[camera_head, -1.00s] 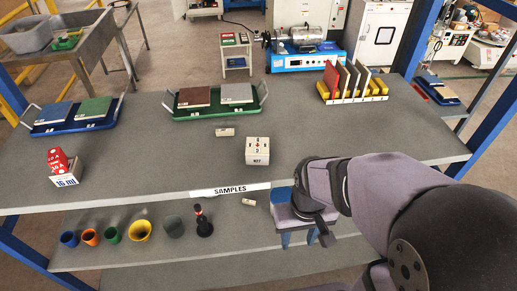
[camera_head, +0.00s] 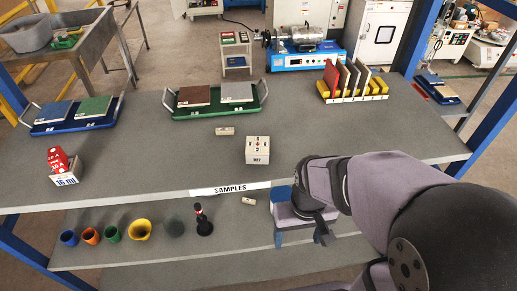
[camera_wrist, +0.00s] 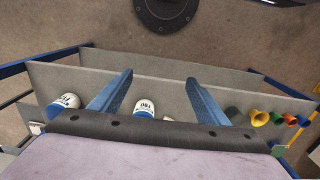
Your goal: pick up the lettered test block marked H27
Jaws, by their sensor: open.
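A pale, boxy block (camera_head: 257,150) stands on the grey upper shelf, near its front edge and right of the middle. Its front marking looks like H27, and dark and red marks show on its top. My gripper (camera_head: 297,238) is in front of the shelf edge, lower than the block and to its right in the head view. Its blue fingers are spread apart with nothing between them. The open gripper also shows in the wrist view (camera_wrist: 158,78), where I cannot make out the block.
A SAMPLES label (camera_head: 230,189) marks the upper shelf's front edge. A small cream piece (camera_head: 225,131) lies left of the block. A white box (camera_head: 64,171) with red pieces stands far left. Several coloured cups (camera_head: 138,230) stand on the lower shelf. Green tray (camera_head: 262,93) lies behind.

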